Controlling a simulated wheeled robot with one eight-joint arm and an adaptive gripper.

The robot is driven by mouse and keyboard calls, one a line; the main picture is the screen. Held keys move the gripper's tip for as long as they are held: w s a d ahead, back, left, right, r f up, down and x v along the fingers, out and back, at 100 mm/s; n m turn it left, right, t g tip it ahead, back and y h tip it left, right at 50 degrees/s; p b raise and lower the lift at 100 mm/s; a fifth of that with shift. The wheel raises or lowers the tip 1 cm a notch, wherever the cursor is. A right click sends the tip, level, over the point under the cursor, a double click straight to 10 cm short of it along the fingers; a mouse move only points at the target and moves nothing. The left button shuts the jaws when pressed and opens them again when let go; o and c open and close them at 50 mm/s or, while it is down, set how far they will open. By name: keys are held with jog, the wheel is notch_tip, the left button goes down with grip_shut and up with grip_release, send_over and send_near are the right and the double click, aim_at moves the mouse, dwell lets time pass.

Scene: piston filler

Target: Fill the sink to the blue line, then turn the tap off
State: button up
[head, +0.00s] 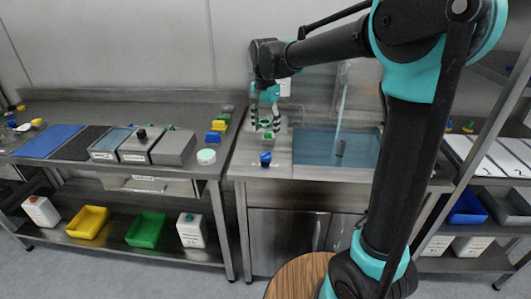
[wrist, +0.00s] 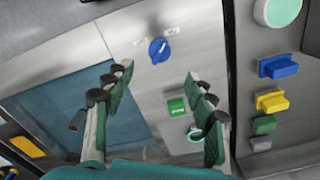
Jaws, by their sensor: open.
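The sink (head: 310,152) is a steel basin with blue water in it, right of my gripper; its water (wrist: 50,95) fills the left of the wrist view. A pale blue stream (head: 343,95) runs down into it. A blue line cannot be made out. A blue knob (head: 265,159) sits on the steel top left of the sink; in the wrist view this knob (wrist: 159,51) lies beyond the fingertips. A green square button (wrist: 177,107) and a round green one (wrist: 195,133) show between the fingers. My gripper (head: 265,122) is open and empty above this panel.
The left bench carries blue and yellow blocks (head: 215,131), a pale green round thing (head: 206,156) and steel boxes (head: 175,147). In the wrist view a dark piece (wrist: 77,121) shows over the water. A wooden round top (head: 298,275) stands in front.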

aim_at(265, 155)
notch_tip(265, 155, down, 11)
jog(key=shift+r, duration=0.15)
jog(key=shift+c, duration=0.2)
jog(key=c, duration=1.1)
